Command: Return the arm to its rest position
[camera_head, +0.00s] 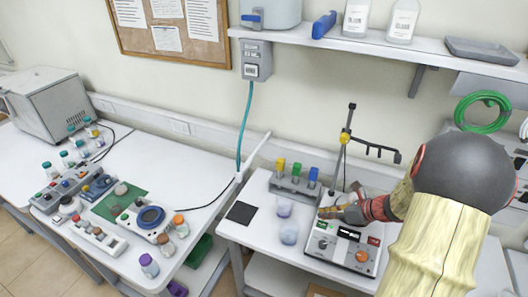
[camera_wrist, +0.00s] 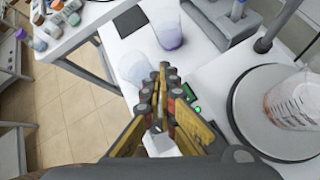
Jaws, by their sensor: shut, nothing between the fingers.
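My gripper (camera_head: 328,212) is at the end of my arm, which reaches in from the right in the head view. It is over the left part of the hotplate device (camera_head: 322,246) on the right-hand table. In the wrist view my gripper (camera_wrist: 165,72) has its fingers together and nothing between them. A clear beaker with reddish marks (camera_wrist: 296,100) stands on the round plate (camera_wrist: 245,112) to the right of the fingers. In the head view my gripper and arm hide most of that plate.
Two beakers, one with purple liquid (camera_head: 284,207) and a paler one (camera_head: 289,233), stand left of the device, close to my fingers. A stand rod (camera_head: 342,160) rises behind my gripper. A rack with coloured caps (camera_head: 294,184) is behind them. A shelf (camera_head: 390,48) overhangs the back.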

